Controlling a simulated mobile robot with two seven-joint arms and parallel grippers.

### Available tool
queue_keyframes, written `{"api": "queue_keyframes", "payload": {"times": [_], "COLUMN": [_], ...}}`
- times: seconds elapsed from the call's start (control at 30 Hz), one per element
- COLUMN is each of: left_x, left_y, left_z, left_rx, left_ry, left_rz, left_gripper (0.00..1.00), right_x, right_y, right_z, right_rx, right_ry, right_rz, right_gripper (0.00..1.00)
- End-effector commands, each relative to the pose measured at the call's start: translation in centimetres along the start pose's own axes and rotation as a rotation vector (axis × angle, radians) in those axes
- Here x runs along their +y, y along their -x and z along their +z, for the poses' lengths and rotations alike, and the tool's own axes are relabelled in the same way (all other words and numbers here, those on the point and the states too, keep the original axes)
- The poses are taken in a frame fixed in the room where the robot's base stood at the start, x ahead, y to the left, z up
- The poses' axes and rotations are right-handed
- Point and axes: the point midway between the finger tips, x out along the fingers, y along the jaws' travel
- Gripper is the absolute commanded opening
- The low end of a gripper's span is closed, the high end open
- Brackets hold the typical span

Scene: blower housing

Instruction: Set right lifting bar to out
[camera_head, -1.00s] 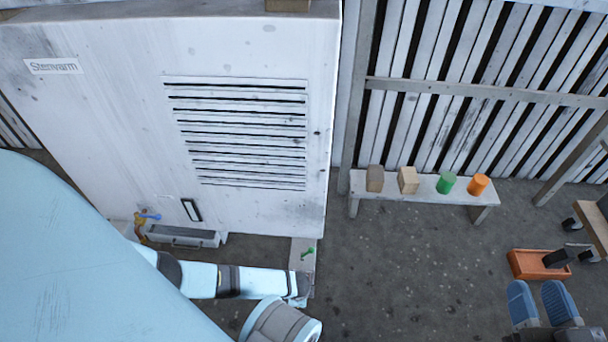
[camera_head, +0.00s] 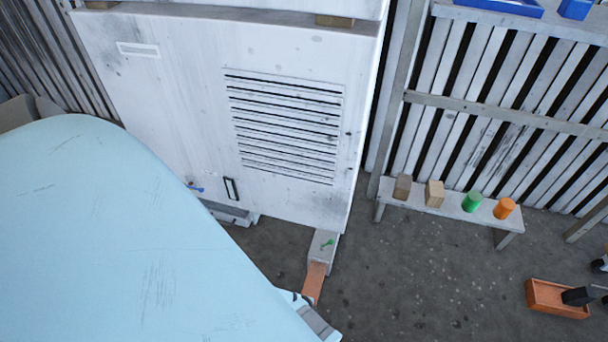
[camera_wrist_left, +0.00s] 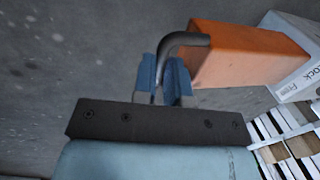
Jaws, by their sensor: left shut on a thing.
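The right lifting bar (camera_head: 314,281) is orange and sticks out of a grey sleeve (camera_head: 322,246) at the lower right corner of the white blower housing (camera_head: 200,120). In the head view my own arm hides the bar's end and the handle.
A low bench (camera_head: 440,204) with several small blocks and cylinders stands at the right by a slatted fence. An orange tray (camera_head: 543,300) lies on the floor at the lower right. The floor right of the bar is clear.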

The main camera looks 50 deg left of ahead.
Motion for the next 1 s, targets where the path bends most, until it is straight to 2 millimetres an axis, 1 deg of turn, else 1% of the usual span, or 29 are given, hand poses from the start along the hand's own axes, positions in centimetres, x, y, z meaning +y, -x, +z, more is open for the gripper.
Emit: {"api": "queue_keyframes", "payload": {"times": [0.53, 0.57, 0.6, 0.67, 0.93, 1.0], "left_x": [0.42, 0.45, 0.48, 0.45, 0.11, 0.02], "left_y": [0.04, 0.04, 0.04, 0.04, 0.05, 0.3], "left_z": [0.0, 0.0, 0.0, 0.0, 0.02, 0.06], "left_rx": [0.0, 0.0, 0.0, 0.0, 0.0, 0.0], "left_ry": [-0.001, -0.001, -0.001, -0.001, 0.0, 0.0], "left_rz": [0.005, 0.006, 0.006, 0.006, 0.002, 0.001], "left_gripper": [0.0, 0.15, 0.24, 0.38, 0.38, 0.38], "right_x": [-0.06, -0.05, -0.05, -0.06, -0.05, -0.09], "right_y": [-0.16, -0.16, -0.17, -0.17, -0.14, -0.09], "right_z": [-0.49, -0.49, -0.5, -0.49, -0.45, -0.7], "right_rx": [0.013, 0.013, 0.013, 0.012, 0.011, 0.012], "right_ry": [0.002, 0.002, 0.002, 0.001, 0.001, 0.001], "right_rz": [-0.001, -0.001, -0.001, -0.001, 0.0, 0.0], "right_gripper": [0.38, 0.38, 0.38, 0.38, 0.38, 0.38]}}
